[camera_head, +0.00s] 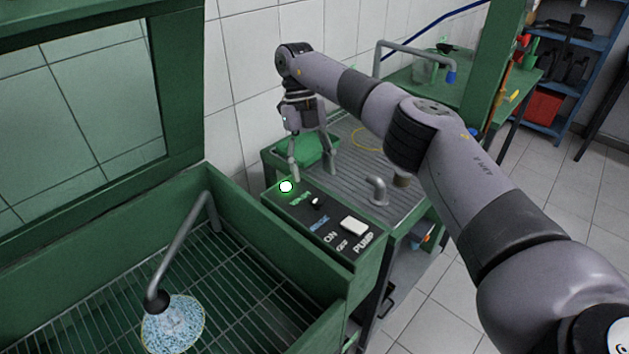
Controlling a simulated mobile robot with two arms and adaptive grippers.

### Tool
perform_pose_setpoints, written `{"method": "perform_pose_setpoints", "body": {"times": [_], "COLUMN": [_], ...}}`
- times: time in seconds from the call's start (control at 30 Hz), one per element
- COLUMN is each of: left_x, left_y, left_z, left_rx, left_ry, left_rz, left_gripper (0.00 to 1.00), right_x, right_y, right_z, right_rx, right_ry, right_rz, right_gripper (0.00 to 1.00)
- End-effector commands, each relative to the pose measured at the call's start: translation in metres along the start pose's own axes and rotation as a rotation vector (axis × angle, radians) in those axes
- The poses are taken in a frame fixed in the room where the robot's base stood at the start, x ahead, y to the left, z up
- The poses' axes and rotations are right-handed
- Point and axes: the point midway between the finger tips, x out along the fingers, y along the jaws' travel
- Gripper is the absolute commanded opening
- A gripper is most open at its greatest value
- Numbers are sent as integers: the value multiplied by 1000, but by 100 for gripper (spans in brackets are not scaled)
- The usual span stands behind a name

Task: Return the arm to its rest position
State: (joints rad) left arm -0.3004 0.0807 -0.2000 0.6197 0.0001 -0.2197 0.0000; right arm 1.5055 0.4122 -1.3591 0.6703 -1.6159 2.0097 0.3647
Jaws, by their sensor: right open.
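My right arm (409,136) reaches in from the lower right, across the ribbed top of the green bench, toward the wall. My right gripper (314,174) points down with its two fingers spread apart and nothing visible between them. It hangs over the far left of the bench top, in front of a green tray (309,150) and just behind the black control panel (318,222). Whether the fingertips touch the surface is hard to tell. My left gripper is not in view.
The panel has a white switch (354,227), a black knob (315,203) and a lit white button (286,186). A grey bent pipe (377,190) stands under my arm. A green wash basin (262,260) with a spout (181,247) fills the left. Blue shelves (575,60) stand far right; the tiled floor is partly clear.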

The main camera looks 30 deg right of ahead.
Motion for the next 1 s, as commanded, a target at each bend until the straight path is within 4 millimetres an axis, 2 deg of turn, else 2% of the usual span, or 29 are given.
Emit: {"method": "perform_pose_setpoints", "body": {"times": [0.2,0.73,1.0], "left_x": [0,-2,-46], "left_y": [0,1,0], "left_z": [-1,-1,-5], "left_rx": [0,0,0], "left_ry": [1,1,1], "left_rz": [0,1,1], "left_gripper": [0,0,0], "right_x": [-15,-17,-58], "right_y": [0,-1,-1], "right_z": [0,-1,-18], "right_rx": [2,2,2], "right_ry": [-3,-2,-2], "right_rz": [0,1,1], "right_gripper": [54,54,54]}}
